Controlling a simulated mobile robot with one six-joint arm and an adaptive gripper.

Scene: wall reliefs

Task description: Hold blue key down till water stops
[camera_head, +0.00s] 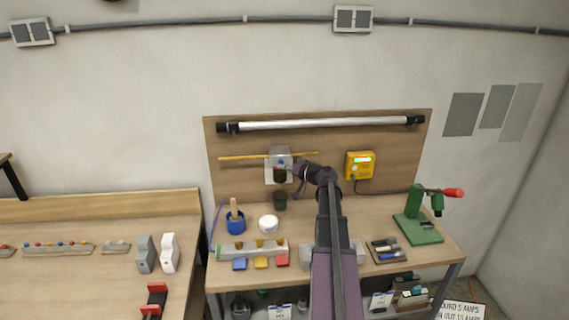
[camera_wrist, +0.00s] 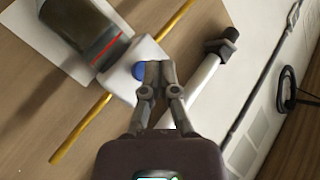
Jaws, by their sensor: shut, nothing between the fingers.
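A light grey wall unit (camera_head: 280,153) is mounted on the wooden backboard. In the wrist view, its pale body (camera_wrist: 122,84) carries a blue key (camera_wrist: 138,71), and a dark container with a red line (camera_wrist: 85,35) adjoins it. My gripper (camera_wrist: 160,66) is shut and empty, with its fingertips right beside the blue key and partly covering it. I cannot tell whether they press it. In the head view, my gripper (camera_head: 292,169) is at the unit's front. A dark cup (camera_head: 280,201) stands on the bench below. No water stream can be made out.
A yellow rod (camera_head: 240,157) runs across behind the unit, and a white tube (camera_head: 320,124) is fixed above it. A yellow box (camera_head: 360,165) hangs to the right. A blue pot (camera_head: 236,222) and a white round object (camera_head: 268,223) stand on the bench (camera_head: 370,225).

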